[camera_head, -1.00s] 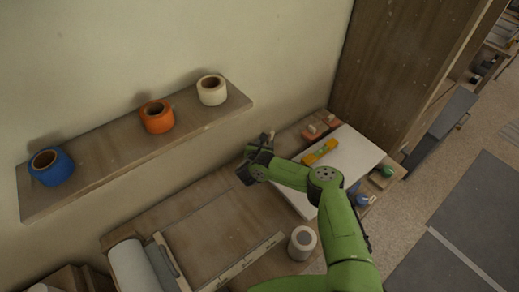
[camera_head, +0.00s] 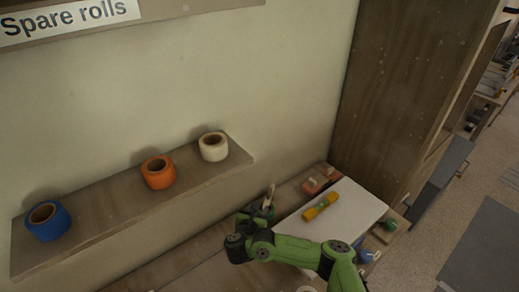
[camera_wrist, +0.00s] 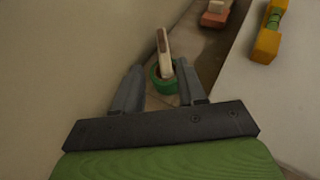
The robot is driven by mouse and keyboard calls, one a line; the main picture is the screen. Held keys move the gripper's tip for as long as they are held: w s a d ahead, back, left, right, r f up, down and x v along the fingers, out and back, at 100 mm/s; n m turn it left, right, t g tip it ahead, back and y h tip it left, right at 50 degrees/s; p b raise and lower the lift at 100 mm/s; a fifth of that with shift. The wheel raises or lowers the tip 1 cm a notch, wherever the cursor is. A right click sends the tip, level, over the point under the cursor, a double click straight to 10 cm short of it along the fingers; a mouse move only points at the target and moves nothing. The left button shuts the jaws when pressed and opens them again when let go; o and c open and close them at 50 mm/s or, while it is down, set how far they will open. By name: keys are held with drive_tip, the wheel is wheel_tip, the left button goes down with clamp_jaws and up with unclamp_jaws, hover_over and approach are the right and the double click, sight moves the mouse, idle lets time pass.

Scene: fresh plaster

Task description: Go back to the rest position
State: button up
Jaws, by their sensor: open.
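My gripper (camera_head: 258,212) is over the back of the workbench, near the wall, with the arm reaching in from the bottom right. In the wrist view my gripper (camera_wrist: 160,68) has its two grey fingers apart. Between and beyond the fingers is a green ring (camera_wrist: 162,86) with a pale, brown-tipped upright piece (camera_wrist: 165,52) at it. I cannot tell whether the fingers touch either one. The upright piece also shows above the gripper in the head view (camera_head: 269,194).
A wall shelf (camera_head: 110,205) holds a blue roll (camera_head: 47,221), an orange roll (camera_head: 158,172) and a white roll (camera_head: 213,146), under a "Spare rolls" sign (camera_head: 70,20). A white board (camera_head: 350,212) carries a yellow level (camera_head: 321,206). A tall wooden cabinet (camera_head: 410,90) stands right.

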drive_tip(key=s+a+r+n+g+y+b, duration=0.15)
drive_tip(key=a+r+n+y, duration=0.5)
drive_tip(key=n, duration=0.65)
drive_tip(key=s+a+r+n+y+b, duration=0.2)
drive_tip(key=a+r+n+y, duration=0.45)
drive_tip(key=n, duration=0.55)
drive_tip(key=s+d+r+n+g+h+b, duration=0.2)
drive_tip(key=s+d+r+n+h, duration=0.15)
drive_tip(key=s+d+n, duration=0.4)
drive_tip(key=s+d+r+n+g+h+b, duration=0.1)
drive_tip(key=s+d+r+n+g+h, duration=0.2)
drive_tip(key=d, duration=0.8)
drive_tip(key=s+d+r+n+h+b, duration=0.1)
drive_tip(key=s+d, duration=0.4)
drive_tip(key=s, duration=0.5)
drive_tip(key=s+d+r+n+h+b, duration=0.1)
drive_tip(key=s+d, duration=0.4)
drive_tip(key=s, duration=0.6)
drive_tip(key=shift+s+d+r+n+g+h, duration=0.35)
drive_tip(key=shift+n+g, duration=0.1)
drive_tip(key=shift+n, duration=0.4)
